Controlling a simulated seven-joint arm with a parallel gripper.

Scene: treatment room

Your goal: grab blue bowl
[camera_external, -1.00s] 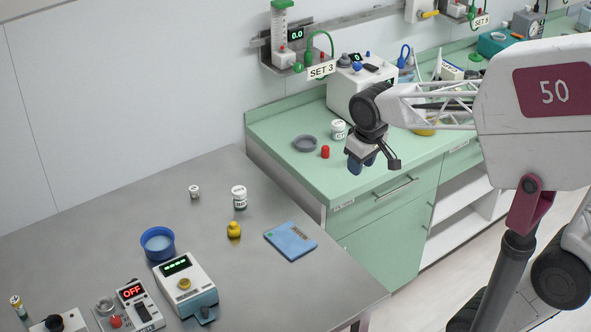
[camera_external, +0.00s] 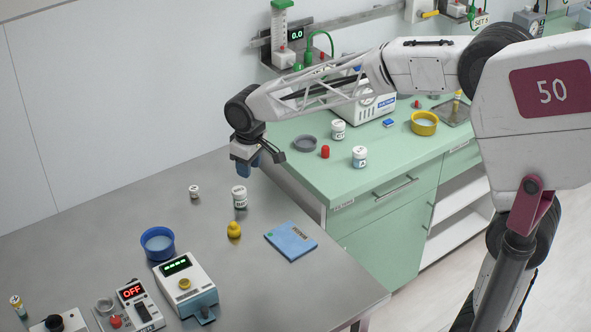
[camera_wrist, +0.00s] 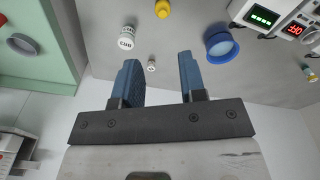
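The blue bowl (camera_external: 158,244) stands upright on the grey metal table at the lower left of the external view, beside the device with a green display. It also shows in the wrist view (camera_wrist: 221,44), at the upper right, beyond and to the right of my fingers. My gripper (camera_external: 247,166) is in the air above the table's back right part, up and to the right of the bowl. In the wrist view its two blue fingers (camera_wrist: 160,78) are apart with nothing held between them.
A white jar (camera_external: 240,197), a small white jar (camera_external: 194,191), a yellow weight-like object (camera_external: 234,230) and a blue packet (camera_external: 291,241) are on the table. A device with a green display (camera_external: 187,283) is just right of the bowl. The green counter (camera_external: 318,172) is at right.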

